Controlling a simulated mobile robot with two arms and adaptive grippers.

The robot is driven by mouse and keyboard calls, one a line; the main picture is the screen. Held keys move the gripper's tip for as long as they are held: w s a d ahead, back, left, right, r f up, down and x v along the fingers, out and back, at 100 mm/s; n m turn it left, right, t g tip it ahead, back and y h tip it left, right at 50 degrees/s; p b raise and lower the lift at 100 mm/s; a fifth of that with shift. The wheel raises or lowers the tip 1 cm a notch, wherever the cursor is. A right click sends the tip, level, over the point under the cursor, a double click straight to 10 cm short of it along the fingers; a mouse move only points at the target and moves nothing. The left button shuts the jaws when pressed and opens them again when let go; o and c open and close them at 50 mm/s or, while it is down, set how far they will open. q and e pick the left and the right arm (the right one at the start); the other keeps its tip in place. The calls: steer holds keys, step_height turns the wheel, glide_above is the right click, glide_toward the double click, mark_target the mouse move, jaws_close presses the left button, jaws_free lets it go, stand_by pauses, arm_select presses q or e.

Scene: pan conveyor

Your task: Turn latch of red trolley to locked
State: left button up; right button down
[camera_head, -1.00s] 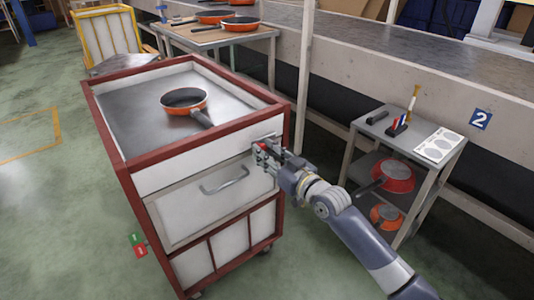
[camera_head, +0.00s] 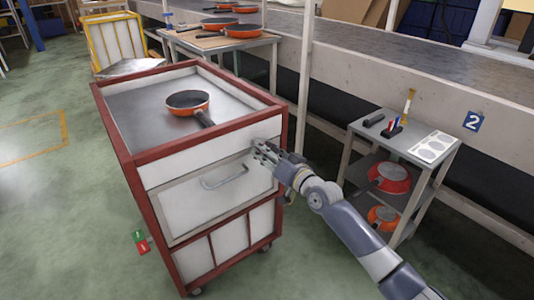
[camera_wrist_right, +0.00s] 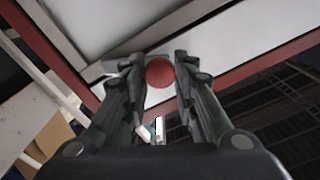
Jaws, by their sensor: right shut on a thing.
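The red trolley (camera_head: 160,155) has a red frame, white panels and a metal top tray. Its front drawer has a grey handle (camera_head: 224,177). My right gripper (camera_head: 259,152) is at the upper right of the trolley's front, right of the handle. In the right wrist view the latch's round red knob (camera_wrist_right: 159,72) sits between the fingers of my right gripper (camera_wrist_right: 160,82), which is shut on it. In the head view the fingers hide the knob, so the latch's angle cannot be told. My left gripper is not in view.
An orange pan (camera_head: 189,103) lies on the trolley's top. Small green and red tags (camera_head: 140,241) show at its lower left. A grey side table (camera_head: 448,158) with pans below stands at the right. A conveyor (camera_head: 420,75) runs behind. The floor at left is clear.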

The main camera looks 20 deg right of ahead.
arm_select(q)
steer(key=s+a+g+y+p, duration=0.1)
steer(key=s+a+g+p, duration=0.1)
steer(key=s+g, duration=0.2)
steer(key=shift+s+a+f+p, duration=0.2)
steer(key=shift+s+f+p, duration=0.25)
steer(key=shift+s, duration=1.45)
arm_select(e)
steer(key=shift+m, duration=6.4)
steer(key=c, duration=1.2)
jaws_free()
steer(key=shift+c, duration=0.2)
steer(key=v, duration=1.2)
